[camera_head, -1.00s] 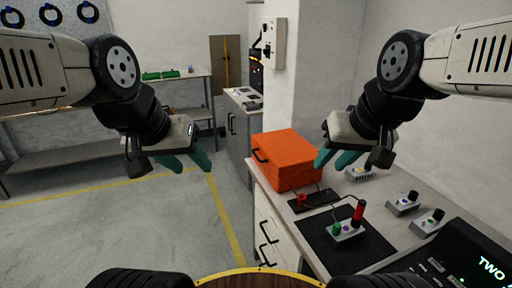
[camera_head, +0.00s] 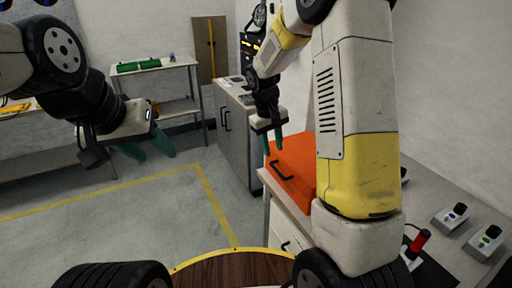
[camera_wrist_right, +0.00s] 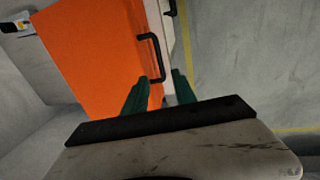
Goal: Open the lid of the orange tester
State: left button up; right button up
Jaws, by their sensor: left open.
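The orange tester (camera_head: 298,155) is a box with a shut lid and a black handle (camera_head: 281,170) on its front side, standing on the bench. My right arm hides its right part. My left gripper (camera_head: 146,152) is open and empty over the floor at left.
The bench (camera_head: 425,190) carries small grey button boxes (camera_head: 451,217) and a red-handled device (camera_head: 419,241) at right. A grey cabinet (camera_head: 236,140) stands behind the tester. Floor at left is clear.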

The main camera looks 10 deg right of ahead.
aim_at(275, 168)
jog(key=f, duration=0.5)
jog(key=w+d+f, duration=0.1)
jog(key=f, duration=0.2)
grip_shut()
dwell(1.4)
